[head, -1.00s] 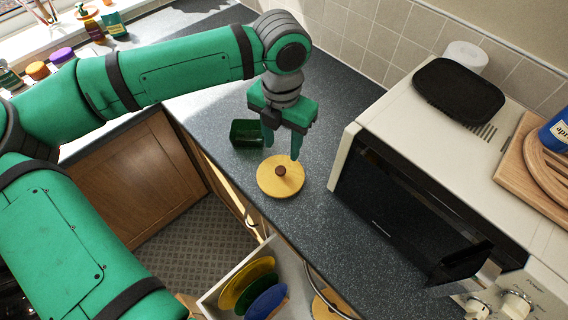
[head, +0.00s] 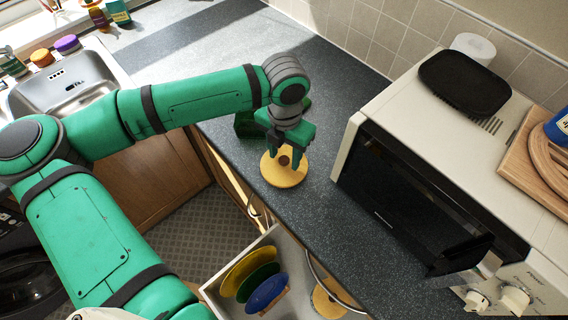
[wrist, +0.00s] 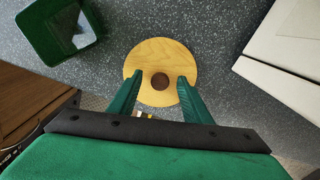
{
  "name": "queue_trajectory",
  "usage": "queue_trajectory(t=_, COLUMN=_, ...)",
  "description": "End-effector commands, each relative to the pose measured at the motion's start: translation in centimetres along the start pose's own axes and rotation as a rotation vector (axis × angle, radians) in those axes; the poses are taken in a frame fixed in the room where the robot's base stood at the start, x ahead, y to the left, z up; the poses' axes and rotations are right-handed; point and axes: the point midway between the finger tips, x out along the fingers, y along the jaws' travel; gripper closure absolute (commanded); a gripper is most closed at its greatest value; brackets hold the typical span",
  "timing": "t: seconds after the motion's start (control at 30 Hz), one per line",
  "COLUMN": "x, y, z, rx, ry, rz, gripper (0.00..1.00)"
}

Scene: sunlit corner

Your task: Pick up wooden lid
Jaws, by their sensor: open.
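The wooden lid (head: 284,175) is a round, light yellow disc with a dark brown knob. It lies flat on the dark counter near its front edge. In the wrist view the lid (wrist: 160,53) shows almost whole, with its knob (wrist: 160,81) between the fingers. My gripper (head: 286,160) is just above the lid in the head view, pointing down. Its two green fingers (wrist: 159,90) are apart, one on each side of the knob, with nothing held. I cannot tell whether the fingertips touch the lid.
A dark green open container (wrist: 58,28) stands left of the lid, partly behind my gripper in the head view. A white toaster oven (head: 355,150) stands to the right. Below the counter edge, an open drawer (head: 215,285) holds coloured plates (head: 265,293).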

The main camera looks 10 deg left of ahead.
Motion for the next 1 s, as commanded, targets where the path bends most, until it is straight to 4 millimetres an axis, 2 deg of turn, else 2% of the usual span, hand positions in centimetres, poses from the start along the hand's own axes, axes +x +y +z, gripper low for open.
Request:
queue_trajectory(t=0.1, x=0.0, y=0.0, z=0.0, rx=0.000, ry=0.000, rz=0.000, gripper=0.58)
queue_trajectory(t=0.27, x=-0.1, y=0.0, z=0.0, rx=0.000, ry=0.000, rz=0.000, gripper=0.96)
queue_trajectory(t=0.3, x=-0.1, y=0.0, z=0.0, rx=0.000, ry=0.000, rz=0.000, gripper=1.00)
queue_trajectory(t=0.67, x=-0.4, y=0.0, z=0.0, rx=0.000, ry=-0.001, rz=0.001, gripper=1.00)
queue_trajectory(t=0.83, x=-1.7, y=0.1, z=0.0, rx=0.000, ry=-0.001, rz=0.002, gripper=1.00)
queue_trajectory(t=0.93, x=-3.2, y=0.1, z=0.1, rx=0.000, ry=-0.002, rz=0.004, gripper=1.00)
queue_trajectory(t=1.0, x=-4.3, y=-0.3, z=-0.9, rx=0.001, ry=-0.002, rz=0.003, gripper=1.00)
